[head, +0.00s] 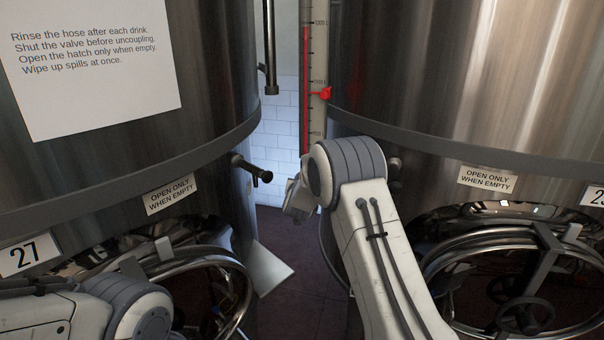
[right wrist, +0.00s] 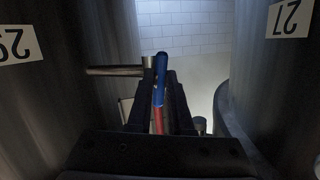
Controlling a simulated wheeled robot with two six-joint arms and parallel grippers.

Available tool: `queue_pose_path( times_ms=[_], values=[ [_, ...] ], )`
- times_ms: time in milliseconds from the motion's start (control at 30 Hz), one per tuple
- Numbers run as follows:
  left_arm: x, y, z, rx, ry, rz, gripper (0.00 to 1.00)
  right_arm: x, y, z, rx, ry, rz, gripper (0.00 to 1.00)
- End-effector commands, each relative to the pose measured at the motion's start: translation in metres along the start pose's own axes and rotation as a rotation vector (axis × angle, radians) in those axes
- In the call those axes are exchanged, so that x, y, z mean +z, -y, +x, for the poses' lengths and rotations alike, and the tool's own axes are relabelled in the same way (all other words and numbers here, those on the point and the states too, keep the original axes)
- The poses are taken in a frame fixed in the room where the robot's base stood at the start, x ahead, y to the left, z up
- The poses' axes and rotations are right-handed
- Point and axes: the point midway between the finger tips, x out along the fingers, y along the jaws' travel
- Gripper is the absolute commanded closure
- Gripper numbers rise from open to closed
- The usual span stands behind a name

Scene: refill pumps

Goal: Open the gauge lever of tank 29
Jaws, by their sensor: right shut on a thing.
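Tank 29 (head: 470,90) is the steel tank on the right; its number plate (head: 597,196) is cut off by the frame edge. In the right wrist view its plate (right wrist: 15,45) shows at the left, upside down. The sight gauge (head: 314,85), with a red column and red pointer (head: 321,93), stands upright beside tank 29. My right gripper (right wrist: 158,88) is shut on a lever (right wrist: 160,78), blue with a red part below, next to a horizontal metal pipe (right wrist: 112,70). In the head view my arm hides the lever. My left gripper is out of view.
Tank 29 has a hatch wheel (head: 530,320). The gap between the tanks is narrow, with a white tiled wall (head: 278,120) behind.

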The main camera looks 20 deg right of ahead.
Motion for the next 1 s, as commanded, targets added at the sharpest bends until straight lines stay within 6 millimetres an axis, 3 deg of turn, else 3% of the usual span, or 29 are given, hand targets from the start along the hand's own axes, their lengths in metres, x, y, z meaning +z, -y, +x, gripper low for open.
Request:
queue_pose_path(
  times_ms=[33,300,933,967,1000],
  values=[
    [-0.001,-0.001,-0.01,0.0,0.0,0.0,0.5,-0.003,0.001,-0.001,0.009,0.01,-0.03,1.0],
    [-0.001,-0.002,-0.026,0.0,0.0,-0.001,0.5,-0.001,0.0,-0.001,0.04,0.033,-0.145,1.0],
    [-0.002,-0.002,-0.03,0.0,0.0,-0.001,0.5,0.001,-0.001,0.0,0.052,0.04,-0.188,1.0],
    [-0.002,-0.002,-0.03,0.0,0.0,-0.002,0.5,0.001,-0.001,0.0,0.052,0.04,-0.187,0.7],
    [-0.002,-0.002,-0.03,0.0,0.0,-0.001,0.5,0.001,-0.001,0.0,0.052,0.04,-0.187,0.55]
  ],
)
